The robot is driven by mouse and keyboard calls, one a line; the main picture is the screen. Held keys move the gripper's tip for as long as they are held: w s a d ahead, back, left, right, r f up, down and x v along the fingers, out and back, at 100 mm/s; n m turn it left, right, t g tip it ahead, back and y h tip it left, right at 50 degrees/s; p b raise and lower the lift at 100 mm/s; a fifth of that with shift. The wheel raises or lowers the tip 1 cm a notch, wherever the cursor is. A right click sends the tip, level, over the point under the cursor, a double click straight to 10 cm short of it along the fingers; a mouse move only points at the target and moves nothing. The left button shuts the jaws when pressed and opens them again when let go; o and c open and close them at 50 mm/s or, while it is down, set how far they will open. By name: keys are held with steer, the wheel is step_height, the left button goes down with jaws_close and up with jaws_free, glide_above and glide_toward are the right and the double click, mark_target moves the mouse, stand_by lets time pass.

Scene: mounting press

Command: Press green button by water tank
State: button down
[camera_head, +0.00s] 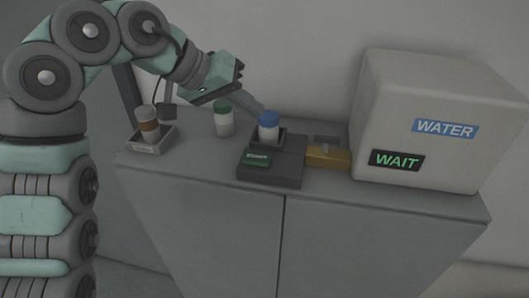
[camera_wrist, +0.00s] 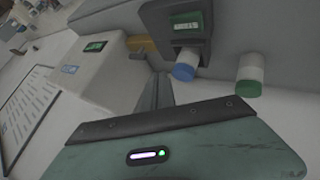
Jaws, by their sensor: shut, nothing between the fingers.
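The water tank (camera_head: 390,110) is a large pale box at the right of the cabinet top, with a blue WATER label and a green-lit WAIT display (camera_head: 397,160). It also shows in the wrist view (camera_wrist: 108,72). Left of it is a dark press unit (camera_head: 285,172) with a green panel (camera_head: 257,160) on its front; its lettering is too small to read surely. I cannot make out a separate green button beside the tank. My gripper (camera_head: 261,107) is shut and empty, tips just above and behind the blue-capped jar. The wrist view also shows its fingers (camera_wrist: 158,90).
A blue-capped jar (camera_head: 268,131) sits in the unit's holder. A green-capped jar (camera_head: 223,123) stands to its left. A brown-banded jar (camera_head: 148,124) stands in a small tray (camera_head: 153,145) farther left. A brass block (camera_head: 328,158) lies between unit and tank.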

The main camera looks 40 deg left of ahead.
mark_target(252, 158)
step_height(252, 158, down, 9)
steer(key=b, duration=0.7)
stand_by(2.0)
steer(key=shift+f+b, duration=0.35)
steer(key=shift+b, duration=0.15)
steer(key=shift+f+b, duration=0.3)
steer(key=shift+f, duration=0.1)
stand_by(0.4)
stand_by(0.3)
steer(key=shift+r+p, duration=0.85)
